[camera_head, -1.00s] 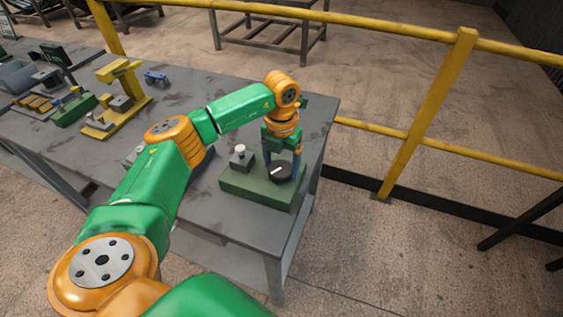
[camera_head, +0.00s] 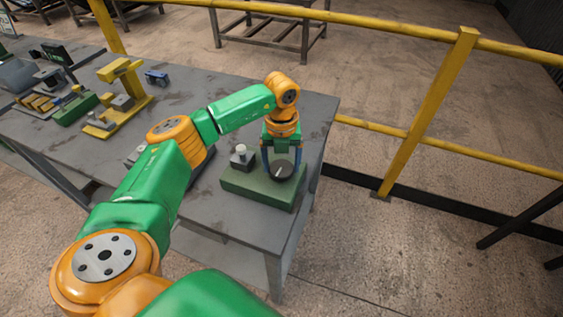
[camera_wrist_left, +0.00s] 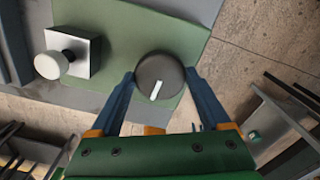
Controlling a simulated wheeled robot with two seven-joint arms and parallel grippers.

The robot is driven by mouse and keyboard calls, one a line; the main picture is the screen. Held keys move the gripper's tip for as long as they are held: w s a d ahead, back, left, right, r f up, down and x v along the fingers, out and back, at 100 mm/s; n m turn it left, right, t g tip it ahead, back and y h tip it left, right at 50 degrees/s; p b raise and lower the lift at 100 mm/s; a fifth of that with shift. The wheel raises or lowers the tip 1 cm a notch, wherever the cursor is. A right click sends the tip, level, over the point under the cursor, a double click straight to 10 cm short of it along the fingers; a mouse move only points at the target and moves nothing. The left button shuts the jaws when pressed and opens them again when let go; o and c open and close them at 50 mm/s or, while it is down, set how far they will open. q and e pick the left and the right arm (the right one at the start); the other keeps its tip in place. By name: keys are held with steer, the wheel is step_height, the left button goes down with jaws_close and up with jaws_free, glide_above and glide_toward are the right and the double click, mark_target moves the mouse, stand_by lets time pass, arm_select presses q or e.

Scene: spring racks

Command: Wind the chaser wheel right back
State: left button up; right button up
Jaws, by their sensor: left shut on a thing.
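The chaser wheel is a dark round knob (camera_head: 281,172) with a white line on its top. It sits on a green base (camera_head: 245,188) near the right end of the table. My left gripper (camera_head: 282,166) points down with its blue fingers on either side of the wheel, shut on it. The left wrist view shows the wheel (camera_wrist_left: 160,70) between the two fingertips, its white line on the half nearer the gripper. A grey block with a white round knob (camera_head: 241,150) stands on the same base, left of the wheel. My right gripper is not in view.
The grey table (camera_head: 225,88) holds a yellow stand (camera_head: 122,88), a small blue part (camera_head: 156,77) and other fixtures at the far left. A yellow railing (camera_head: 425,115) runs behind and to the right. The tabletop behind my left arm is mostly clear.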

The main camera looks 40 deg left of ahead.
mark_target(281, 167)
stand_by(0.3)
arm_select(q)
steer(key=o, duration=1.2)
step_height(281, 167, up, 6)
steer(key=shift+r+b, duration=0.25)
steer(key=shift+b, duration=0.65)
steer(key=shift+r, duration=0.35)
